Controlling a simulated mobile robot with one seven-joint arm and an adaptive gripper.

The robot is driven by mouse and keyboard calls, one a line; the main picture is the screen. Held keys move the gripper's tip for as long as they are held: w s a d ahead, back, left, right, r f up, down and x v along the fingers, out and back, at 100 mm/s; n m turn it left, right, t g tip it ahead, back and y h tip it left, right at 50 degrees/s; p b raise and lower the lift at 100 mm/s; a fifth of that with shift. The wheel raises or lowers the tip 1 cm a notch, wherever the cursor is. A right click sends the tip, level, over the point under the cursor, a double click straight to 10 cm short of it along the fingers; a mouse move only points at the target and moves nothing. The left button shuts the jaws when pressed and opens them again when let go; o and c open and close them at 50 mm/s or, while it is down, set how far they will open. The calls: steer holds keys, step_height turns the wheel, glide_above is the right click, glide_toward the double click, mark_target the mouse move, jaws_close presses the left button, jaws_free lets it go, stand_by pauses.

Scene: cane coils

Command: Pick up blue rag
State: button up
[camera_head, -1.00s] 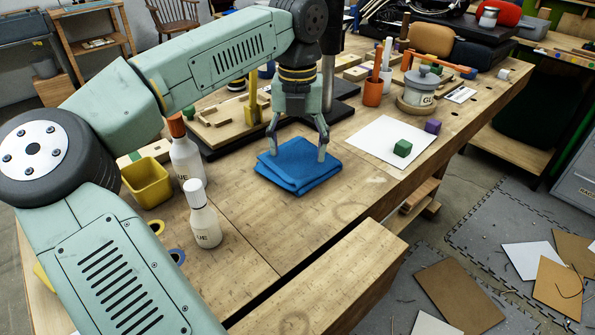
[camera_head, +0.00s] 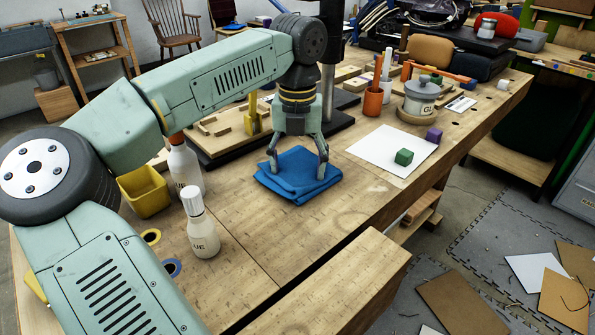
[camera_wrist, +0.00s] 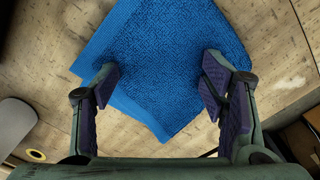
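The blue rag (camera_head: 298,190) lies folded on the wooden workbench, its top slightly rumpled. My gripper (camera_head: 297,170) points down over it, with its two fingers spread and their tips at the rag's surface. In the wrist view the rag (camera_wrist: 165,45) fills the top middle, with a corner reaching down between the fingers. There my gripper (camera_wrist: 158,82) is open, its purple pads well apart, the left one overlapping the rag's left edge and the right one its right side. I cannot tell how firmly the tips touch the cloth.
Two white glue bottles (camera_head: 203,235) and a yellow bin (camera_head: 145,192) stand left of the rag. A wooden rack and black stand are behind. The bench (camera_head: 290,240) is clear in front.

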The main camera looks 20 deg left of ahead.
steer(key=shift+f, duration=0.15)
jaws_close()
stand_by(1.4)
step_height(320, 180, up, 12)
steer(key=p, duration=0.8)
